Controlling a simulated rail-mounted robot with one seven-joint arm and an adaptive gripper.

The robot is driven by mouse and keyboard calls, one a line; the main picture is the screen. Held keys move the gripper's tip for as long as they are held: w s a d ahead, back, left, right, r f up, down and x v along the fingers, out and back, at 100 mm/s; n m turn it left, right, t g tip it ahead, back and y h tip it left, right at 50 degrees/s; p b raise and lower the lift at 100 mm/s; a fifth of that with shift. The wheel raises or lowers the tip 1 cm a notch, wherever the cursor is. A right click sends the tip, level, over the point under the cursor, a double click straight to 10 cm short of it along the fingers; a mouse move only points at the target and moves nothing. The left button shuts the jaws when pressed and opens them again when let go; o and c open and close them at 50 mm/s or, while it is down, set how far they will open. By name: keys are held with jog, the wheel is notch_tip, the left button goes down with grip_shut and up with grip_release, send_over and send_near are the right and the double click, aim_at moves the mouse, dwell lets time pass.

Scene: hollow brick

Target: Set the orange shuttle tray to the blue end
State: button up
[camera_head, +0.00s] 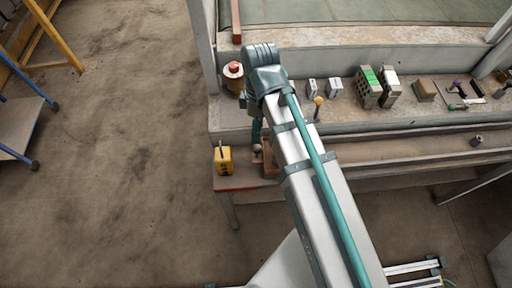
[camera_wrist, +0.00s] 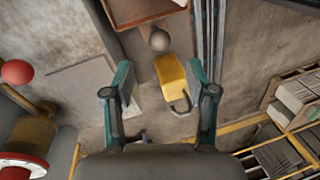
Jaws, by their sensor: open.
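The orange-brown shuttle tray (camera_head: 269,158) sits at the left end of the ledge in the head view, partly hidden behind my arm. In the wrist view the tray's near edge (camera_wrist: 150,18) shows at the top, with a round grey knob (camera_wrist: 159,40) at its near side. My gripper (camera_wrist: 160,82) is open and empty, its fingers pointing toward the tray, apart from it. In the head view my gripper (camera_head: 257,138) hangs by the tray, mostly hidden by the arm. I see no blue end marking.
A yellow block with a dark handle (camera_head: 223,160) stands left of the tray; in the wrist view this block (camera_wrist: 172,78) appears between my fingers. Hollow bricks (camera_head: 368,87) and small items line the shelf. The ledge to the right (camera_head: 400,158) looks mostly clear.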

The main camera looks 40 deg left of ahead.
aim_at(257, 146)
jog(key=shift+s+d+f+p, duration=0.25)
jog(key=shift+f+p, duration=0.1)
jog(key=shift+f, duration=1.2)
jog(key=shift+s+d+f+p, duration=0.1)
jog(key=shift+s+f+p, duration=0.2)
jog(key=shift+f, duration=1.25)
jog(key=shift+s+d+f+p, duration=0.2)
jog(key=shift+f+p, duration=0.2)
jog(key=shift+f, duration=1.15)
grip_shut()
